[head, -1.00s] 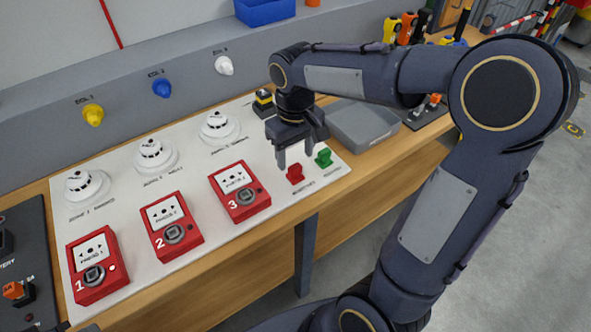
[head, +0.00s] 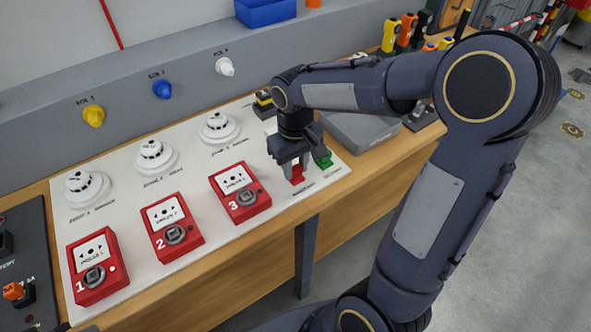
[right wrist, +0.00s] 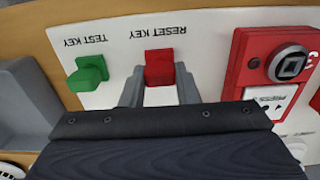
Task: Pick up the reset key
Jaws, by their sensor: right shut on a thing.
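In the right wrist view the red key (right wrist: 159,68) stands by the label "RESET KEY". My right gripper (head: 296,172) is lowered over it, and its fingers are shut on the key from both sides. The fingers also show in the right wrist view (right wrist: 159,88). The key still stands at its place on the panel. My left gripper is not in view.
The green test key (head: 323,159) is close on the right of the reset key. The red call point 3 (head: 240,192) is on the left. A grey tray (head: 357,133) lies behind. Smoke detectors and more call points fill the panel's left part.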

